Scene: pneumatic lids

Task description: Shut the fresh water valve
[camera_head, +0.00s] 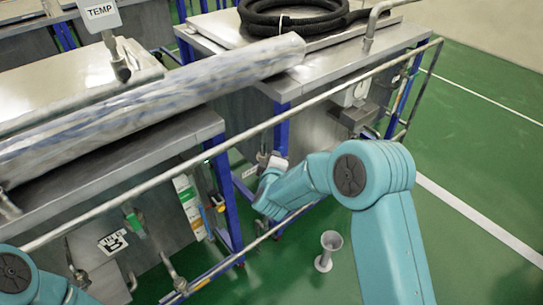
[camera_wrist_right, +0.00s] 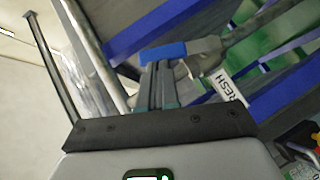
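The fresh water valve shows in the right wrist view as a blue handle (camera_wrist_right: 165,52) on a grey metal body and pipe, beside a white tag (camera_wrist_right: 228,86) reading "RESH", its first letter hidden. My right gripper (camera_wrist_right: 163,85) has its two fingers close together, with the tips at the blue handle. I cannot tell whether they touch it. In the head view my right gripper (camera_head: 273,163) is beside the far machine's near blue leg, mostly hidden by my teal wrist. The valve is not clear there. Only part of my left arm shows at the lower left.
A long metal rail (camera_head: 150,183) crosses before the machines. A wrapped roll (camera_head: 150,95) lies on the near machine. A black coiled hose (camera_head: 295,18) lies on the far one. A grey funnel-shaped stand (camera_head: 324,262) is on the green floor. The floor at right is clear.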

